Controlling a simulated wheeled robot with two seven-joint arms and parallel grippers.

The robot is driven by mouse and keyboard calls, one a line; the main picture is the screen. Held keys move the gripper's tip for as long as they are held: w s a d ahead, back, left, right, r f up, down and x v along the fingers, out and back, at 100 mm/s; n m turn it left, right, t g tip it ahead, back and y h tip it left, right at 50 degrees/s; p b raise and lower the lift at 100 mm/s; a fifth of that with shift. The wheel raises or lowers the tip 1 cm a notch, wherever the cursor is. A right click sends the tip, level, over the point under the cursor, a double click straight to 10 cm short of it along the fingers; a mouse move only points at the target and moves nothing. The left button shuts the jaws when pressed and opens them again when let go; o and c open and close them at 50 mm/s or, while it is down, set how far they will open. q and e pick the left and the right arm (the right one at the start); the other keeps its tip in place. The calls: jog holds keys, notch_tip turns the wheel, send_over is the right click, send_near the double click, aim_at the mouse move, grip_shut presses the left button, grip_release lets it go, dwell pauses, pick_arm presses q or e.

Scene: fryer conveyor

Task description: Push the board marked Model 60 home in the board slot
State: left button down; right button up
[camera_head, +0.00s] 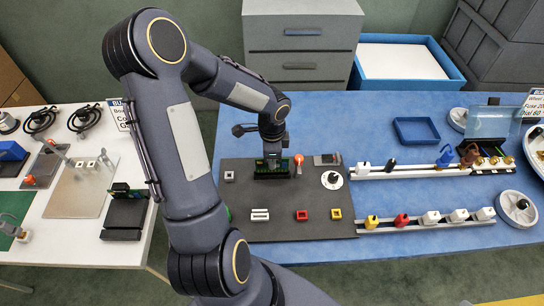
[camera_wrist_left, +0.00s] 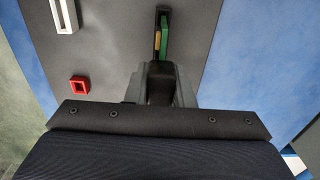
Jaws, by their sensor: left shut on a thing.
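A green board (camera_head: 268,166) stands upright in the black board slot (camera_head: 271,175) on the dark grey panel (camera_head: 315,224). My left gripper (camera_head: 272,152) is directly above the slot, pointing down, and is shut on the board's top. In the left wrist view the green board (camera_wrist_left: 164,36) shows edge-on just beyond the fingers (camera_wrist_left: 160,76). The Model 60 marking cannot be read, and how deep the board sits is hard to tell. My right gripper is out of view.
Close by on the panel are an orange-red knob (camera_head: 298,160), a round dial (camera_head: 331,180) and small coloured blocks. Rails with several parts (camera_head: 430,220) lie to the right. A white table (camera_head: 60,220) at left holds another board in a black holder (camera_head: 124,210).

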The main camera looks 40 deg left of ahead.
pick_arm(q)
jog(key=shift+f+b, duration=1.2)
jog(key=shift+f, duration=0.15)
jog(key=c, duration=1.2)
grip_release()
jog(key=shift+o, duration=0.2)
jog(key=shift+r+p, duration=2.55)
jog(key=shift+r, duration=0.5)
